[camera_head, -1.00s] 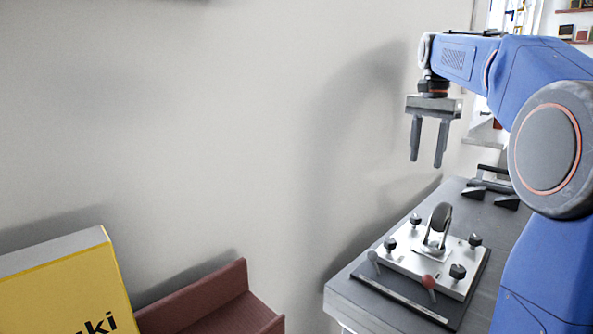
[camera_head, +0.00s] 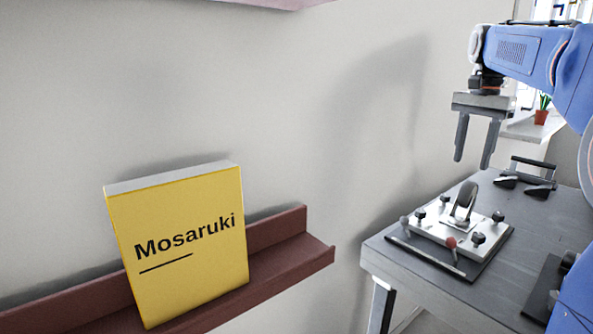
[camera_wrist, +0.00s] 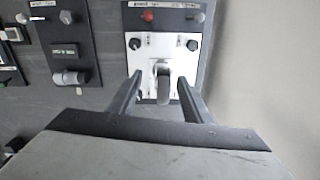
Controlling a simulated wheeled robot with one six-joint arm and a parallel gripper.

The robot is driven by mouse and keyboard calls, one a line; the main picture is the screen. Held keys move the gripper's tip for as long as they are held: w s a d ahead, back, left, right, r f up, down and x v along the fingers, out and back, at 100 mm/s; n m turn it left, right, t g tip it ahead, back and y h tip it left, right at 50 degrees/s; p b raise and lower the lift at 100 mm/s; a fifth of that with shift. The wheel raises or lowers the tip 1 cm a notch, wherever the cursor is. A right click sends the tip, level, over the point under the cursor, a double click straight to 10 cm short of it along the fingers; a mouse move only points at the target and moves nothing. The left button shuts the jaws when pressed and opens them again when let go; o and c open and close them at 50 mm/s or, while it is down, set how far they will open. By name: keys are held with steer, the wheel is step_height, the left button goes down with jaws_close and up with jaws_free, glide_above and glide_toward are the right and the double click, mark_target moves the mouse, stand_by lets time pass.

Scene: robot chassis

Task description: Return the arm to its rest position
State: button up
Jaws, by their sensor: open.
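My gripper (camera_head: 474,140) hangs from my blue arm at the right of the head view, fingers pointing down. Its two grey fingers are apart with nothing between them. It is above the dark table and clear of the things on it. In the wrist view my gripper (camera_wrist: 158,85) also shows open fingers. Beyond them lies a silver panel (camera_wrist: 145,55) with several knobs and an upright lever, and the fingers appear apart from it. In the head view the same panel (camera_head: 432,226) sits on the table below the gripper.
The dark table (camera_head: 400,262) stands against the wall and also carries a black handle fixture (camera_head: 528,178). A yellow book (camera_head: 185,245) stands on a dark red wall ledge (camera_head: 285,262) at the left. A potted plant (camera_head: 541,112) is on a sill behind the arm. The air around the gripper is free.

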steer(key=s+a+f+n+t, duration=0.1)
steer(key=s+a+f+n, duration=0.2)
steer(key=s+a+f, duration=0.35)
steer(key=s+a+f+n+t, duration=0.1)
steer(key=s+a+f+n, duration=0.25)
steer(key=s, duration=0.55)
steer(key=s+a+f+n+t, duration=0.1)
steer(key=s+a+f+n, duration=0.1)
steer(key=s+f, duration=0.5)
steer(key=s+a+f+n+t, duration=0.1)
steer(key=s+a+f+n, duration=0.1)
steer(key=s+f, duration=0.5)
step_height(320, 180, down, 3)
steer(key=shift+s+a+f+n+t, duration=0.2)
steer(key=shift+a+n+t, duration=0.1)
steer(key=shift+n, duration=0.35)
